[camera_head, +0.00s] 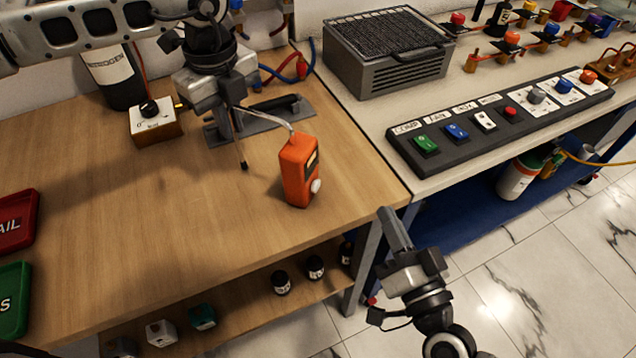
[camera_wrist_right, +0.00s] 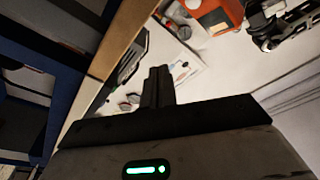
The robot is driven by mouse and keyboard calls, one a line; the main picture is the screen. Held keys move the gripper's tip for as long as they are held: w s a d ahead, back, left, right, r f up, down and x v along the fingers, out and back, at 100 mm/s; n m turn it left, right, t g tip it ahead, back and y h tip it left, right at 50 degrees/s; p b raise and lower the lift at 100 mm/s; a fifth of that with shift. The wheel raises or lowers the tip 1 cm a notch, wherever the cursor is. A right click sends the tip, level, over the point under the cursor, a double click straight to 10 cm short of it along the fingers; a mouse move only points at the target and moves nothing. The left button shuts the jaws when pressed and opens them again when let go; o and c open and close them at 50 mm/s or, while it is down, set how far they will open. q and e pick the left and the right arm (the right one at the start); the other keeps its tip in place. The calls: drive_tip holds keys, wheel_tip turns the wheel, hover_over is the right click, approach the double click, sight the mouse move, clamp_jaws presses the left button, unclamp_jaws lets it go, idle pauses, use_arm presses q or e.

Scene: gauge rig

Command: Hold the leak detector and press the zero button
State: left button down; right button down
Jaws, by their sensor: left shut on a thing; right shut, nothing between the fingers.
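The orange leak detector (camera_head: 294,180) is upright over the front right part of the wooden bench. It has a dark display and a pale round button (camera_head: 316,186) on its right-hand face. A thin bent neck runs from its top to my left gripper (camera_head: 242,135). My left gripper is shut on the detector, though the exact contact is unclear. I cannot tell whether the detector's base touches the bench. My right gripper (camera_head: 389,214) is shut and empty, below and right of the detector, apart from it. In the right wrist view, its fingers (camera_wrist_right: 158,88) are together and the detector (camera_wrist_right: 215,15) shows at the top.
The wooden bench (camera_head: 110,215) carries a knob box (camera_head: 155,121) and red and green trays (camera_head: 14,222) at left. The right bench holds a switch panel (camera_head: 465,139) and a grey grille unit (camera_head: 388,60). Small bottles (camera_head: 281,283) stand on the lower shelf.

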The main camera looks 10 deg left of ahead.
drive_tip(key=shift+a, duration=0.1)
drive_tip(key=shift+w+a, duration=0.5)
drive_tip(key=shift+a, duration=0.85)
drive_tip(key=shift+w+a, duration=0.45)
drive_tip(key=shift+a, duration=0.9)
drive_tip(key=shift+w+a, duration=0.5)
drive_tip(key=shift+a, duration=0.85)
drive_tip(key=shift+a, duration=0.1)
drive_tip(key=shift+w+a, duration=0.1)
drive_tip(key=shift+a, duration=0.2)
drive_tip(key=shift+w+a, duration=0.15)
drive_tip(key=shift+a, duration=0.3)
drive_tip(key=shift+d, duration=0.1)
drive_tip(key=shift+s+d, duration=0.3)
drive_tip(key=shift+d, duration=0.45)
drive_tip(key=shift+s+d, duration=0.25)
drive_tip(key=shift+d, duration=0.55)
drive_tip(key=shift+s+d, duration=0.3)
drive_tip(key=shift+d, duration=0.5)
drive_tip(key=shift+s+d, duration=0.25)
drive_tip(key=shift+d, duration=0.55)
